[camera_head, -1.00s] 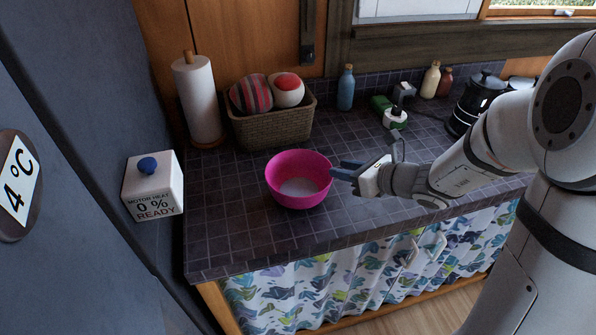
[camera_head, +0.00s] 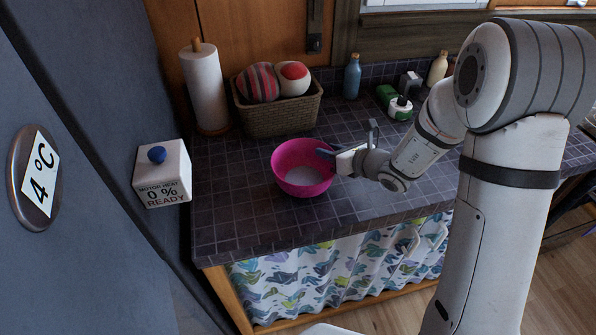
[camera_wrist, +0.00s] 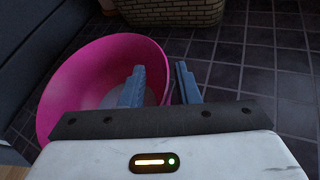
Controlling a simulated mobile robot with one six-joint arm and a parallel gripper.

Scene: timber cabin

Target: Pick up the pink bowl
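The pink bowl (camera_head: 286,163) stands upright on the dark tiled counter (camera_head: 232,228). Its inside shows as empty, with a pale bottom. My gripper (camera_head: 327,154) is at the bowl's right rim in the head view. In the wrist view the bowl (camera_wrist: 72,88) fills the left half. My gripper (camera_wrist: 161,84) there is open, with a gap between its two blue-grey fingers. The left finger overlaps the bowl's inside and the right finger is outside it, so the right wall lies between them. I cannot tell whether either finger touches the wall.
A wicker basket (camera_head: 280,116) with two balls stands behind the bowl, beside a paper towel roll (camera_head: 204,88). A blue bottle (camera_head: 352,77) and a green item (camera_head: 388,96) stand at the back. The counter in front of the bowl is clear.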

